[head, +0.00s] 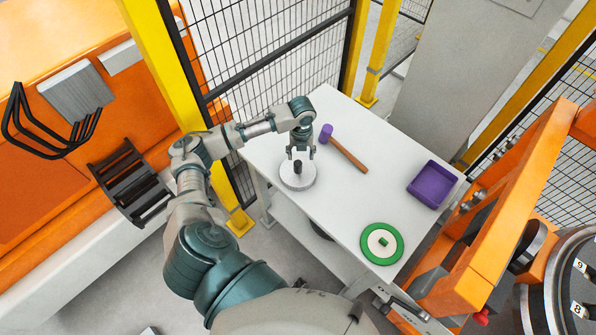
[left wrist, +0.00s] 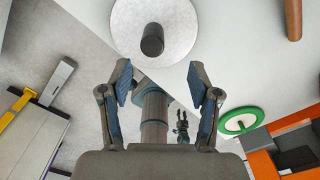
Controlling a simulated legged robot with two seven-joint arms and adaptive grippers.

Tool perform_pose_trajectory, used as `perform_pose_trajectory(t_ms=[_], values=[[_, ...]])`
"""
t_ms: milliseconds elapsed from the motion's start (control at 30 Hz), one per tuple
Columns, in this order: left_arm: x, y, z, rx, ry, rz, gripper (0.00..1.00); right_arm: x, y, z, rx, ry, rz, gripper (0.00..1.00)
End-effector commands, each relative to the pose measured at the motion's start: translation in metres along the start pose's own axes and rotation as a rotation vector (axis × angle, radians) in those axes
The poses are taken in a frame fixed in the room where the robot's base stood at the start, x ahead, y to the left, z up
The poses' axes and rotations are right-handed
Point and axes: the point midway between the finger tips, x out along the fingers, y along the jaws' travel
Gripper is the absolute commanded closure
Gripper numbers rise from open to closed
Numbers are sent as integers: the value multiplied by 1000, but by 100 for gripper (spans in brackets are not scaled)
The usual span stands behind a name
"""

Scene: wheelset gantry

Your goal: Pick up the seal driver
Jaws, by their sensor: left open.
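The seal driver appears to be the pale round disc (head: 297,179) with a short dark upright handle (head: 298,166), standing near the left edge of the white table. My left gripper (head: 301,154) is above it, pointing down, with its fingers apart and empty. In the left wrist view the disc (left wrist: 182,22) and its dark handle (left wrist: 152,40) lie beyond the open fingertips (left wrist: 158,76), roughly centred between them. I see no contact between fingers and handle. My right gripper cannot be made out in the head view.
On the table (head: 335,215), a mallet with a purple head (head: 326,133) and wooden handle lies to the right of the disc. A purple tray (head: 412,190) and a green-rimmed disc (head: 367,251) are farther right. Yellow posts and black mesh fencing (head: 265,50) stand behind.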

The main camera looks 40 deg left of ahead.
Motion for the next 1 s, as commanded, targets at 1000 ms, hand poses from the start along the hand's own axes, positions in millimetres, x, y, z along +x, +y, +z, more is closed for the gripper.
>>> perform_pose_trajectory(t_ms=[1000], values=[[100,9,4,0,2,-2,45,-2,6,0,0,0,7,60]])
